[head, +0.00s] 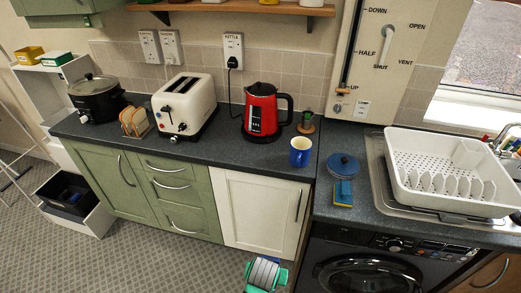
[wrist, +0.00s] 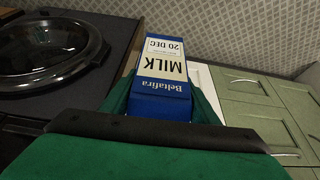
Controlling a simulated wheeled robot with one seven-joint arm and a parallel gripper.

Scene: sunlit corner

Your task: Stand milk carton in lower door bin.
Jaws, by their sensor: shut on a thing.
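The milk carton (wrist: 162,68) is blue with a white label reading MILK and 20 DEC. In the wrist view it sits between the green fingers of my gripper (wrist: 163,100), which is shut on it. Its lettering is upside down there. In the head view my gripper (head: 265,275) is low at the bottom edge, in front of the white door and the washing machine; the carton is mostly hidden there. The white door (head: 261,211) under the counter is shut, with an upright handle at its right. No door bin shows in either view.
The black washing machine (head: 365,262) stands right of the white door. Green drawers (head: 175,192) are to its left. The counter above holds a blue mug (head: 300,152), a red kettle (head: 263,113) and a toaster (head: 185,105). Carpet (head: 150,262) at lower left is clear.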

